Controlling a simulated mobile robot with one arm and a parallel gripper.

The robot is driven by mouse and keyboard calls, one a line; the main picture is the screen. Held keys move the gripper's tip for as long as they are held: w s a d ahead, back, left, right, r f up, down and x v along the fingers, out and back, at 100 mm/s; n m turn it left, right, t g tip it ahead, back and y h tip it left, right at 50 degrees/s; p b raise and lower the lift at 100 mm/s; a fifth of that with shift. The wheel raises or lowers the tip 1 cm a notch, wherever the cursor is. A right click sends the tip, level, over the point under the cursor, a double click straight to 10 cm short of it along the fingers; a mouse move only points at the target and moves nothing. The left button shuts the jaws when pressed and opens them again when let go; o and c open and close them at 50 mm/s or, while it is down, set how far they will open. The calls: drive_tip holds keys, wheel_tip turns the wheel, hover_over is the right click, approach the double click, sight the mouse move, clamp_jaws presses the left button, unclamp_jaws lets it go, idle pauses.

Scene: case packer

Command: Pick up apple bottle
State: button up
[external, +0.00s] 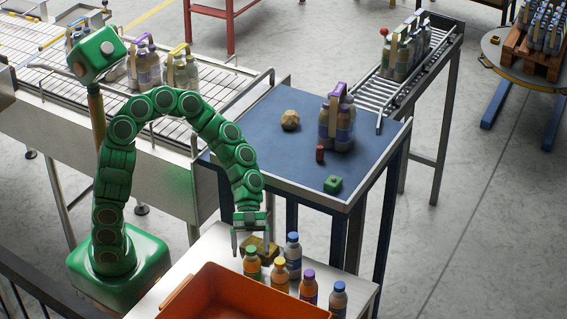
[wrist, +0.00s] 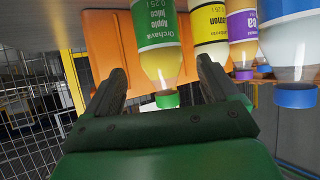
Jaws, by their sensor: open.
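The apple bottle, with a green cap and a green "Apple Juice" label, stands on the white table behind the orange crate in the external view (external: 252,265). In the wrist view the apple bottle (wrist: 157,42) appears cap-down, between the two fingers and apart from both. My gripper (external: 249,248) points down just above and behind that bottle in the external view. In the wrist view my gripper (wrist: 163,75) has its fingers spread, with nothing held.
A lemon bottle (external: 279,275), a purple-capped bottle (external: 308,287) and a blue-capped bottle (external: 338,299) stand in a row beside it. Another blue-capped bottle (external: 293,256) and a brownish block (external: 262,243) are behind. The orange crate (external: 215,285) is in front.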

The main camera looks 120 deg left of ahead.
sight(252, 275)
drive_tip(key=x, duration=0.4)
drive_tip(key=shift+a+f, duration=0.2)
drive_tip(key=shift+f, duration=0.1)
drive_tip(key=shift+w+d+f, duration=0.3)
drive_tip(key=shift+d+f, duration=0.05)
drive_tip(key=shift+d, duration=0.15)
